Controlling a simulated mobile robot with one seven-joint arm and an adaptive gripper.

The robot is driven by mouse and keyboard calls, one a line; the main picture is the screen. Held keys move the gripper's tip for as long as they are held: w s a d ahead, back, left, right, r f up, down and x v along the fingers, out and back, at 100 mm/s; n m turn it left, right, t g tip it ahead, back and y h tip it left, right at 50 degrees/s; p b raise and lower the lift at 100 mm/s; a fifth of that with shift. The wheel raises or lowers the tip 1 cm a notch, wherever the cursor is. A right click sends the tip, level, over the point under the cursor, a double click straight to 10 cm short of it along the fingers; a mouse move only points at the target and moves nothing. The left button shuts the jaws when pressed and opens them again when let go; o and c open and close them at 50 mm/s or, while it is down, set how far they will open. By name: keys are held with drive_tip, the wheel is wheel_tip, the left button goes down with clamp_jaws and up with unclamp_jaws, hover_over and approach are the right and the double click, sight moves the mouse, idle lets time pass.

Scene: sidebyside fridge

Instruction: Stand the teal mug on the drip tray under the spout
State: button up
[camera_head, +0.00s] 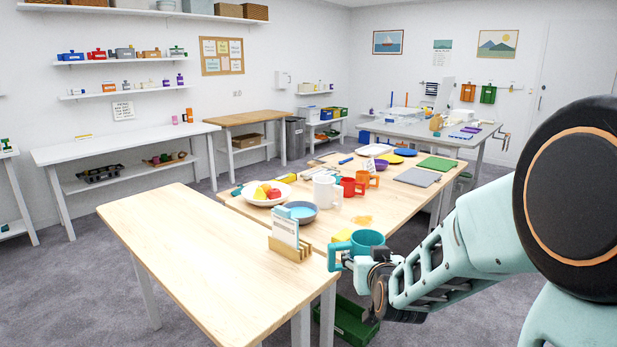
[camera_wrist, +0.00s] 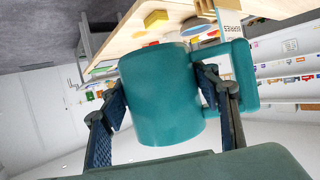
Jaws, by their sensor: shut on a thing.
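The teal mug (camera_head: 362,244) is held up in the air beside the near end of the long wooden table, roughly upright with its handle toward the left in the head view. My gripper (camera_head: 378,264) is shut on it. In the wrist view the mug (camera_wrist: 160,98) fills the middle, with one dark finger on each side of its body. The handle (camera_wrist: 243,75) sticks out to the right there, past one finger. I cannot make out a drip tray or a spout in either view.
A green crate (camera_head: 346,322) sits low below my gripper. The nearest tabletop (camera_head: 200,245) is bare.

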wheel_tip(320, 180, up, 16)
drive_tip(key=p, duration=1.5)
